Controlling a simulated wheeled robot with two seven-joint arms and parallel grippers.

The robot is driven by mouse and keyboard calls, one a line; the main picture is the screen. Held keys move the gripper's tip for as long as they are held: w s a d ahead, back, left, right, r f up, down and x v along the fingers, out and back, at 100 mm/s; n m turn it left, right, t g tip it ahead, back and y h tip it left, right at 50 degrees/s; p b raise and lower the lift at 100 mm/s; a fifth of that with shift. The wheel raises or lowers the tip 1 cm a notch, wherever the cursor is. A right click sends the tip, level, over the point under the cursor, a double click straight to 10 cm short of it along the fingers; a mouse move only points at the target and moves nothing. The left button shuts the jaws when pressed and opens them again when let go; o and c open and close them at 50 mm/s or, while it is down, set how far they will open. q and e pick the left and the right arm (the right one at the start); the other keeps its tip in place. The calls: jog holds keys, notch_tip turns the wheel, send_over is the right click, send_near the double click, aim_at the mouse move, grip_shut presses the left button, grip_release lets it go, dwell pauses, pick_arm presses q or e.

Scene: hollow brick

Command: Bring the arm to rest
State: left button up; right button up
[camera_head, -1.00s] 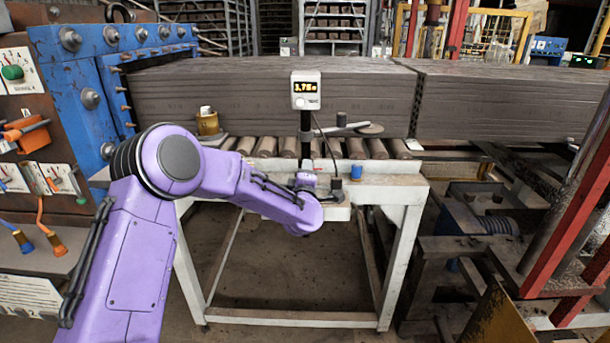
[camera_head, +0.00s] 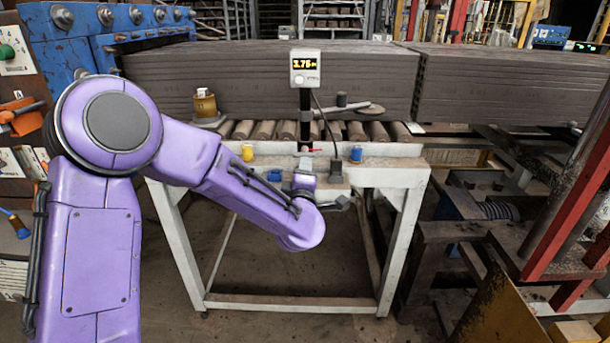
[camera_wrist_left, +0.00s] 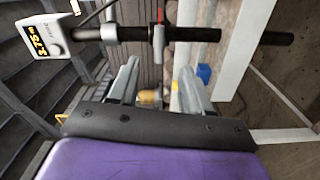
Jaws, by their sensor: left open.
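My left arm (camera_head: 240,195), purple, reaches in from the left, its forearm sloping down in front of the white frame. The left gripper (camera_head: 341,203) is partly hidden behind the wrist, at the frame's front edge. In the left wrist view its two grey fingers (camera_wrist_left: 157,85) stand apart with nothing held between them. Beyond them show a yellow piece (camera_wrist_left: 150,97) and a blue piece (camera_wrist_left: 203,73). The black gauge post (camera_wrist_left: 200,34) with a red lever (camera_wrist_left: 158,35) crosses beyond the fingertips. My right gripper is not in view.
A gauge display (camera_head: 305,68) stands on its post over the roller table (camera_head: 270,130). Long clay columns (camera_head: 260,90) lie behind. Yellow (camera_head: 247,152) and blue (camera_head: 357,154) pieces sit on the white frame (camera_head: 396,172). Red beams (camera_head: 560,180) stand at right.

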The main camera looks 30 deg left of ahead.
pick_arm(q)
jog(key=s+d+f+m+g+h, duration=0.2)
jog(key=s+f+m, duration=0.2)
jog(key=f, duration=0.4)
jog(key=s+d+f+m+g+h, duration=0.1)
jog(key=s+d+f+m, duration=0.2)
jog(key=f, duration=0.6)
jog(key=s+f+m+g+h, duration=0.2)
jog(key=s+f+m, duration=0.25)
jog(key=f, duration=0.35)
jog(key=s+f+m+g, duration=0.1)
jog(key=s+f+g, duration=0.1)
jog(key=s+f, duration=0.3)
jog(key=s+f+m+g, duration=0.1)
jog(key=s+f, duration=0.5)
jog(key=s, duration=0.6)
jog(key=s+f+m+g, duration=0.2)
jog(key=s+f+g, duration=0.2)
jog(key=s, duration=0.4)
jog(key=shift+s+d+f+h, duration=0.4)
jog(key=shift+f, duration=0.3)
